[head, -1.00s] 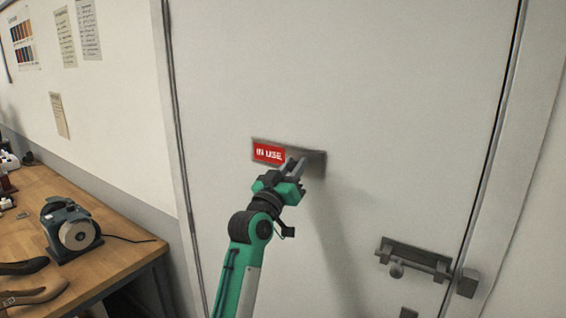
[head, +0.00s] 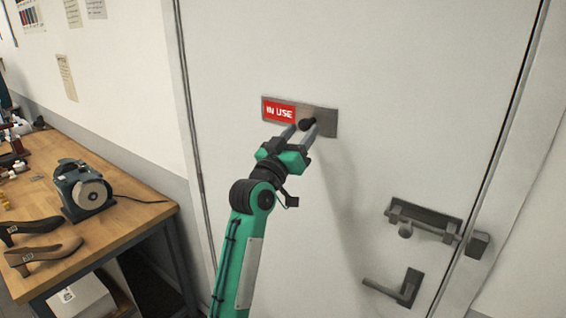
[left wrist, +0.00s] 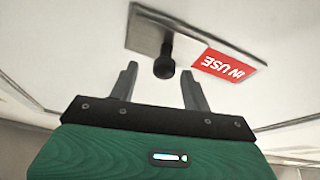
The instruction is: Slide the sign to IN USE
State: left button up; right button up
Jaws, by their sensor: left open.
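The sign is a grey metal plate (head: 327,122) on the white door, with a red IN USE panel (head: 279,111) showing at its left part in the head view. A dark round knob (head: 307,124) stands out from the plate just right of the red panel. My left gripper (head: 301,128) is open at the sign, with its fingers around or just short of the knob. In the left wrist view the knob (left wrist: 164,66) appears between and beyond the open fingertips (left wrist: 160,75), with no clear contact. My right gripper is not in view.
A sliding bolt (head: 424,222) and a lever handle (head: 400,289) are on the door's lower right. A wooden workbench (head: 120,228) with a grinder (head: 84,190) and shoes (head: 40,250) stands at left. The door around the sign is clear.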

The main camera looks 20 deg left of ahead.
pick_arm(q)
jog(key=b+v, duration=0.3)
jog(key=v, duration=0.7)
jog(key=shift+s, duration=0.2)
